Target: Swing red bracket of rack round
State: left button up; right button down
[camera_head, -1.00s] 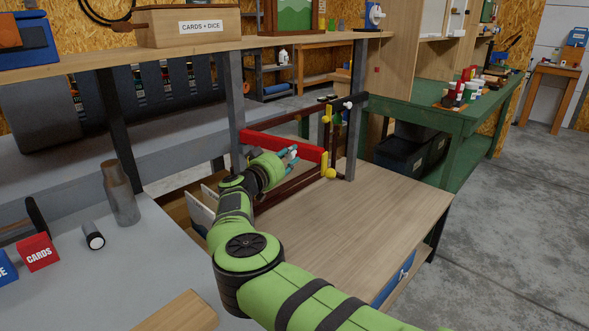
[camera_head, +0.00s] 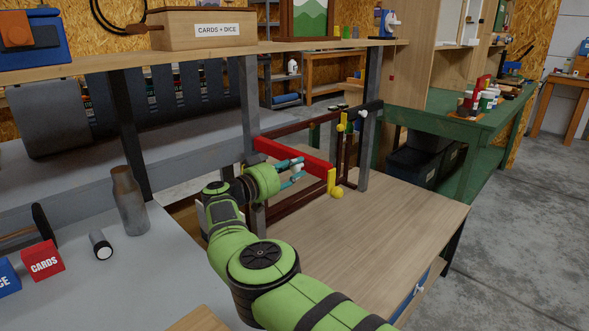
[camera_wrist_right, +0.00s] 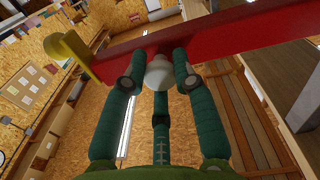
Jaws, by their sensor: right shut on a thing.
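The red bracket (camera_head: 300,157) of the rack runs from the grey post (camera_head: 250,105) outward to the right and toward me. Its free end carries a yellow tip (camera_head: 333,183). My right gripper (camera_head: 297,168) is shut on the white knob on the bracket's side. In the right wrist view the fingers (camera_wrist_right: 158,70) close around this white knob (camera_wrist_right: 157,75), with the red bar (camera_wrist_right: 215,38) just beyond and the yellow tip (camera_wrist_right: 72,50) at left. My left gripper is not in view.
Dark brown bars (camera_head: 290,203) and a black bar (camera_head: 367,107) of the rack lie below and behind the red bracket. A second grey post (camera_head: 370,150) stands to its right. The wooden tabletop (camera_head: 390,220) below is clear. A grey bottle (camera_head: 129,200) stands at left.

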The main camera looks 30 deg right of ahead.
jog(key=shift+w+a+r, duration=0.1)
jog(key=shift+r, duration=0.15)
jog(key=c, duration=1)
grip_release()
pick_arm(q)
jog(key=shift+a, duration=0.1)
pick_arm(e)
jog(key=shift+a, duration=0.1)
jog(key=shift+f, duration=0.1)
jog(key=v, duration=0.4)
jog(key=shift+a, duration=0.25)
jog(key=shift+s+a, duration=0.35)
jog(key=shift+a, duration=0.1)
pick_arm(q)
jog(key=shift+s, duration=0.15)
pick_arm(e)
jog(key=shift+v, duration=3.25)
